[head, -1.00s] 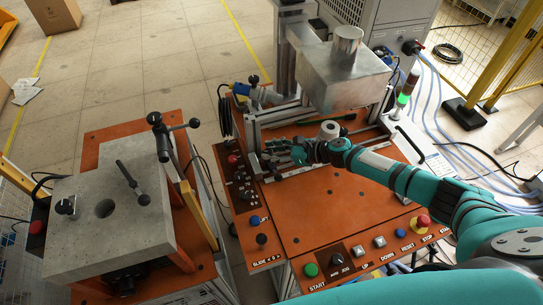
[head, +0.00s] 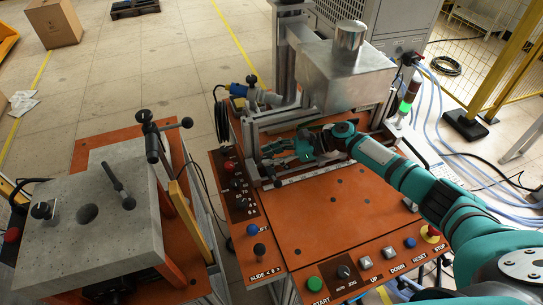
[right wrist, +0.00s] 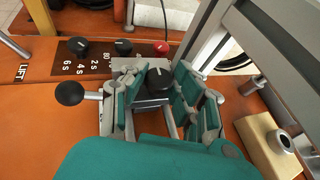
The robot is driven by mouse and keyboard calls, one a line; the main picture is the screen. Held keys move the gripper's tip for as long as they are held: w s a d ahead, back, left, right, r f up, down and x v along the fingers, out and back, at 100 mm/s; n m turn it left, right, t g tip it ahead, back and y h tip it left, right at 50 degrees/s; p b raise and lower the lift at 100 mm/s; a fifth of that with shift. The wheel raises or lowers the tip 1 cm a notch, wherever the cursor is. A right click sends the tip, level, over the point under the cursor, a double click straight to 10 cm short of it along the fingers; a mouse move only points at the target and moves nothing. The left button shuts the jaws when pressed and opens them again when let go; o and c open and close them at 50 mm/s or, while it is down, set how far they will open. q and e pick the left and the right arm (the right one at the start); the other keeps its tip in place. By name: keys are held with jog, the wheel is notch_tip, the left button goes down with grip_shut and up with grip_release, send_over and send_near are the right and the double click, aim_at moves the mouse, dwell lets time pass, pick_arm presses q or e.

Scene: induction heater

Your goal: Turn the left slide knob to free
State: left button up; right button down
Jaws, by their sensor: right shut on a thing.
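The left slide knob (right wrist: 159,80) is a round black knob on a small grey metal block, seen in the right wrist view. My right gripper (right wrist: 162,88) has its teal and grey fingers on both sides of it and is shut on it. Its label and setting cannot be read. In the head view my right gripper (head: 298,150) reaches in from the right to the left end of the metal rails, and the knob is hidden there. My left gripper is not in view.
A black ball lever (right wrist: 69,93) stands close left of the fingers. Timer knobs (right wrist: 124,47) and a red button (right wrist: 161,48) lie beyond. A grey metal frame (right wrist: 215,50) rises at right. The orange plate (head: 340,220) in front is mostly clear.

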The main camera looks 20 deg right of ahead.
jog(key=c, duration=1)
grip_release()
jog(key=shift+c, duration=0.2)
jog(key=v, duration=1.2)
